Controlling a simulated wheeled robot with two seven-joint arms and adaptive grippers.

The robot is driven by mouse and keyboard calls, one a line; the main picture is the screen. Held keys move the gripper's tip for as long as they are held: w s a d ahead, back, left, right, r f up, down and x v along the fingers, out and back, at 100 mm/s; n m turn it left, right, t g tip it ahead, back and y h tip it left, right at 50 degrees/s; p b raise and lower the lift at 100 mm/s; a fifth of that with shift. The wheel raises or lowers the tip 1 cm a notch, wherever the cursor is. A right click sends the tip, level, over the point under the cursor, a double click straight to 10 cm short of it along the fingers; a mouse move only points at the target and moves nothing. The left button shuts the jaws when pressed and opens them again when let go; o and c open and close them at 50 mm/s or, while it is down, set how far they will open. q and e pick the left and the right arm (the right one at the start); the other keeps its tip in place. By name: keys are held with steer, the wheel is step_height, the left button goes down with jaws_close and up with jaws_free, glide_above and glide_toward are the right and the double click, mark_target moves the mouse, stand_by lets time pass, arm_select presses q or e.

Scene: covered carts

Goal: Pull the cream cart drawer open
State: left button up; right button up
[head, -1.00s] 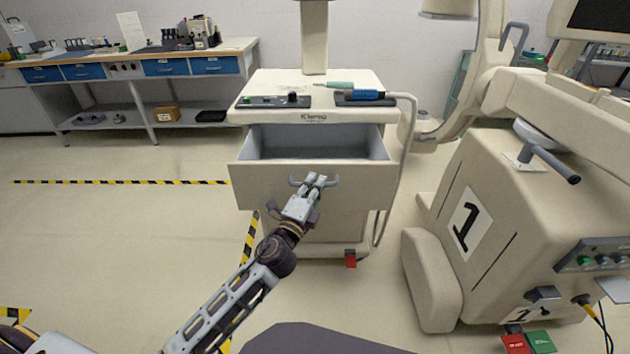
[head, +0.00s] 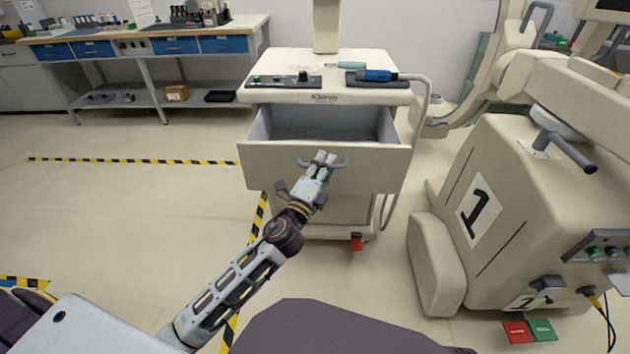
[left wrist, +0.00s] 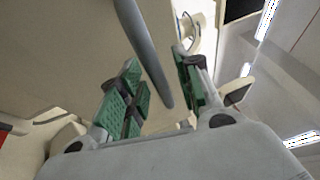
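The cream cart (head: 330,95) stands at the centre of the head view. Its cream drawer (head: 275,165) is pulled well out, and its grey, empty-looking inside shows. A grey bar handle (head: 342,162) sits on the drawer front. My left gripper (head: 322,160) is at this handle. In the left wrist view, the handle (left wrist: 150,55) runs between the green-padded fingers (left wrist: 158,85) of my left gripper. The fingers are apart, with a gap visible beside the bar, so the gripper looks open around it. My right gripper is not in view.
A hose hangs down the cart's right side. A large cream machine (head: 480,210) marked 1 stands close on the right. A workbench (head: 150,45) is at the back left.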

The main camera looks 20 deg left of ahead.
arm_select(q)
steer(key=shift+s, duration=0.1)
steer(key=v, duration=1.1)
steer(key=shift+s+f, duration=0.15)
steer(key=shift+s, duration=0.1)
stand_by(0.8)
steer(key=shift+a, duration=0.1)
stand_by(0.6)
